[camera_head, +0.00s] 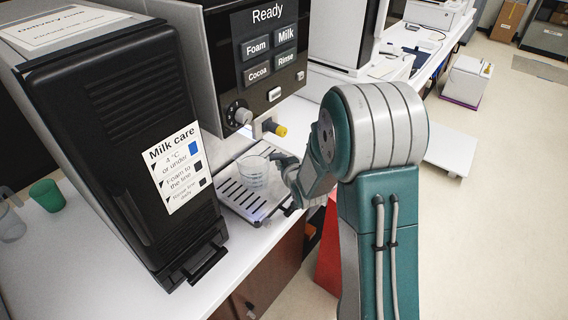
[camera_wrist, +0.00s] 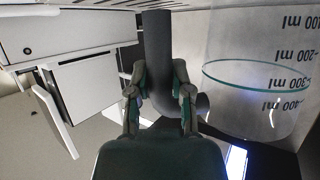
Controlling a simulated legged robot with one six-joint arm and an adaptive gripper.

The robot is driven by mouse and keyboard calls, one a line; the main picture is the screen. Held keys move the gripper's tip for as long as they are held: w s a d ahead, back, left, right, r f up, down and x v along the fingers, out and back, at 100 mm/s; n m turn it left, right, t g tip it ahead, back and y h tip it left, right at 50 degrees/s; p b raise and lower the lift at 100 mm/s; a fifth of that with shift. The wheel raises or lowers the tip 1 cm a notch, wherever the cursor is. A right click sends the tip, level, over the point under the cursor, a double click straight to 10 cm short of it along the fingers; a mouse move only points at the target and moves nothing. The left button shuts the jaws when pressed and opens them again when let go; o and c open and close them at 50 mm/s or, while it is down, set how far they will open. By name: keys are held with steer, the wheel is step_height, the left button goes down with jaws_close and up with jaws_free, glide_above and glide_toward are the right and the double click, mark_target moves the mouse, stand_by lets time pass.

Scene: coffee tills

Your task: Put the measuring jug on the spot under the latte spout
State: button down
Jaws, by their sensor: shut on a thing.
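The clear measuring jug (camera_head: 254,178) is upright over the slotted drip tray (camera_head: 236,201) in the head view; I cannot tell whether it touches it. My gripper (camera_head: 284,166) is at the jug's right side. In the wrist view the jug (camera_wrist: 262,85), with ml marks and a teal line, is at the right. There my gripper (camera_wrist: 160,94) is shut on its dark grey handle (camera_wrist: 157,48). The machine (camera_head: 262,50) shows "Ready" above the tray. I see no latte label or marked spot.
A black cabinet (camera_head: 120,130) with a "Milk care" sign stands close left of the tray. A green cup (camera_head: 47,195) and a clear jug (camera_head: 10,222) stand at far left. The white counter (camera_head: 90,270) has bare room at front left.

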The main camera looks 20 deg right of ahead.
steer(key=shift+w+f, duration=0.1)
steer(key=c, duration=0.5)
jaws_free()
steer(key=shift+c, duration=0.2)
steer(key=s+a+r+g, duration=0.1)
steer(key=s+r+g, duration=0.1)
steer(key=s+r, duration=0.4)
steer(key=s+a+r+g, duration=0.1)
steer(key=s+r+g, duration=0.2)
steer(key=s, duration=1.3)
steer(key=s+a+r+g, duration=0.1)
steer(key=s+r+g, duration=0.1)
steer(key=s+r, duration=0.6)
steer(key=s, duration=0.3)
steer(key=shift+s+a+r+g, duration=0.15)
steer(key=shift+s+r+g, duration=0.2)
steer(key=shift+g, duration=0.05)
